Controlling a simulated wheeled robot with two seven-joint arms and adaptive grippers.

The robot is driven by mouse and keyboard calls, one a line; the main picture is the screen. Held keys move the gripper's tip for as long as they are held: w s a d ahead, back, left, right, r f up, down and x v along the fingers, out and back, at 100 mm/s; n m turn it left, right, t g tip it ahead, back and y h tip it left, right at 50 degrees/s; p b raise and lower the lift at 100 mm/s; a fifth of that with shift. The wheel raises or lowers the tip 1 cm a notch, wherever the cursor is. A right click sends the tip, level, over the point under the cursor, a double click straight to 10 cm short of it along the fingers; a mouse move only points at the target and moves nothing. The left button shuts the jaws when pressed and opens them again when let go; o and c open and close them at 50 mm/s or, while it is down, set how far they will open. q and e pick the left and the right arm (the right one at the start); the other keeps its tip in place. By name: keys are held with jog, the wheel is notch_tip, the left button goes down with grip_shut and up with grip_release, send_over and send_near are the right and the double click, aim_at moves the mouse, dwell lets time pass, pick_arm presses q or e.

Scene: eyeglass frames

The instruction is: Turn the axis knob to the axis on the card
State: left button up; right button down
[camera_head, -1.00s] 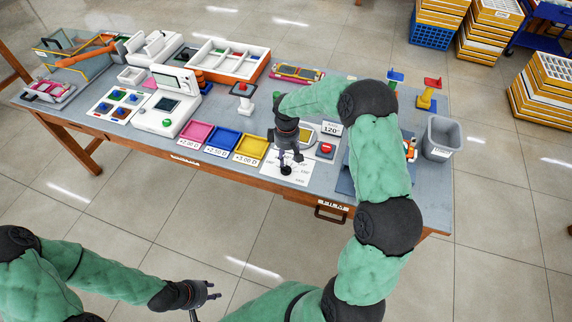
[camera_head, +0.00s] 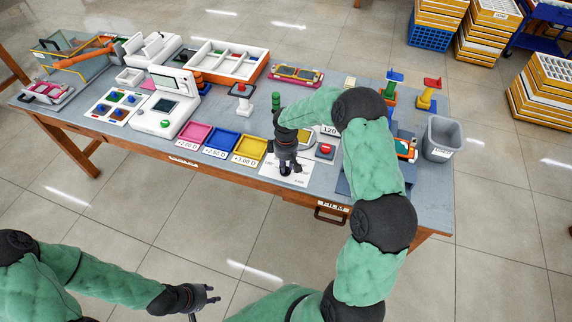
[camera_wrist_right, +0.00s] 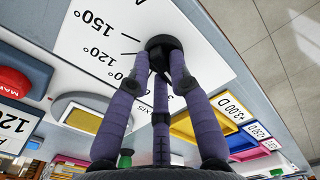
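The axis knob (camera_wrist_right: 163,42) is a dark round knob on a white dial sheet (camera_wrist_right: 100,40) with degree marks; 150° and 120° are readable. My right gripper (camera_wrist_right: 162,62) points down at it, with fingertips at the knob's sides; whether they press on it is unclear. In the head view my right gripper (camera_head: 288,170) stands over the dial sheet (camera_head: 270,171) and hides the knob. The card (camera_head: 329,131) reads 120 and is partly covered by my right arm; it also shows in the right wrist view (camera_wrist_right: 15,122). My left gripper (camera_head: 205,297) is open and empty, off the table's front.
A red button (camera_head: 325,150) and a round-based yellow pad (camera_wrist_right: 82,119) are close to the dial. Pink, blue and yellow trays (camera_head: 250,149) lie to the left. A grey bin (camera_head: 441,138) stands at the right end.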

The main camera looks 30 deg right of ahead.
dwell(0.3)
jog(key=m+b, duration=0.1)
jog(key=m, duration=0.4)
jog(key=shift+s+m, duration=0.15)
jog(key=shift+m, duration=0.15)
jog(key=m+b, duration=0.1)
jog(key=m, duration=0.5)
jog(key=shift+s, duration=0.1)
jog(key=m+b, duration=0.1)
jog(key=m, duration=0.5)
jog(key=shift+a+m+b, duration=0.15)
jog(key=shift+m+b, duration=0.15)
jog(key=shift+m, duration=0.1)
jog(key=m+b, duration=0.1)
jog(key=m, duration=0.4)
jog(key=shift+s+a, duration=0.1)
jog(key=shift+m, duration=0.3)
jog(key=c, duration=1.1)
grip_release()
